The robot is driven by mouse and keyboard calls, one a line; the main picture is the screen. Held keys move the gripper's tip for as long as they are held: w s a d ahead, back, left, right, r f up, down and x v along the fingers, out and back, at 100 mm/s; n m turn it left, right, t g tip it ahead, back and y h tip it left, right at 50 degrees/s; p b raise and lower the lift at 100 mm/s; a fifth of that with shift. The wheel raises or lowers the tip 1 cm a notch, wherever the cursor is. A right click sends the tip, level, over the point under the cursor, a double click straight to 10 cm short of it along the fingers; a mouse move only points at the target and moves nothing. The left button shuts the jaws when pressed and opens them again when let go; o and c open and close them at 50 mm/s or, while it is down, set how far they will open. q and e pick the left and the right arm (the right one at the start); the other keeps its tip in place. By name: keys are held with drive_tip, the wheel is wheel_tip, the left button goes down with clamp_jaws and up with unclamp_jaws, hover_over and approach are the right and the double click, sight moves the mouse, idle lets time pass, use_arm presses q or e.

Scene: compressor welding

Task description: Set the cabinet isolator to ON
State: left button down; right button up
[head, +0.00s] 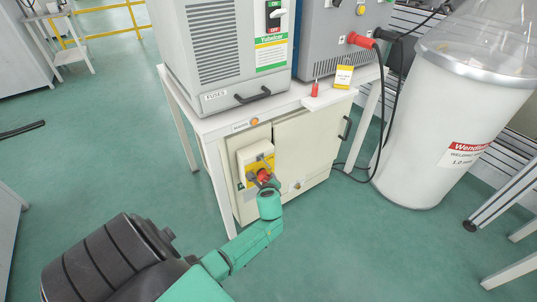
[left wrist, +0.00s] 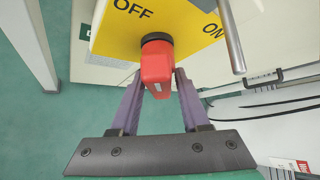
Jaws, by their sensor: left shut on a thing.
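The cabinet isolator is a red rotary handle (left wrist: 155,68) on a black hub, in front of a yellow plate (left wrist: 185,22) marked OFF at upper left and ON at right in the left wrist view. It sits on the front of the cream cabinet (head: 303,150) under the bench, where the red handle (head: 263,176) is partly hidden in the head view. My left gripper (left wrist: 158,84) is shut on the handle, a purple finger on each side. It also shows in the head view (head: 265,181). Which mark the handle points to, I cannot tell. My right gripper is out of view.
A grey fuse box (head: 225,55) with a lever switch and a grey machine (head: 335,40) stand on the bench. A metal rod (left wrist: 232,38) stands close beside the handle. A large white drum (head: 445,130) is at right.

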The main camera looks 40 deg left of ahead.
use_arm(q)
drive_tip(key=g+p, duration=0.1)
drive_tip(key=p, duration=0.1)
drive_tip(key=r+m+g+p, duration=0.1)
drive_tip(key=p, duration=0.1)
drive_tip(key=shift+a, duration=0.1)
drive_tip(key=shift+f+m+g+y+p, duration=0.15)
drive_tip(key=shift+m+g+y+p, duration=0.15)
drive_tip(key=shift+g+p, duration=0.1)
drive_tip(key=shift+w+f+g, duration=0.1)
drive_tip(key=shift+f+g, duration=0.05)
drive_tip(key=shift+g, duration=0.25)
drive_tip(key=shift+f+m+g+y, duration=0.15)
drive_tip(key=shift+m+g+y, duration=0.15)
drive_tip(key=shift+m+g, duration=0.7)
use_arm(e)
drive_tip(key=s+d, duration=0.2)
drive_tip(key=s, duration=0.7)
use_arm(q)
drive_tip(key=shift+g, duration=0.3)
drive_tip(key=c, duration=0.6)
unclamp_jaws()
drive_tip(key=shift+c, duration=0.2)
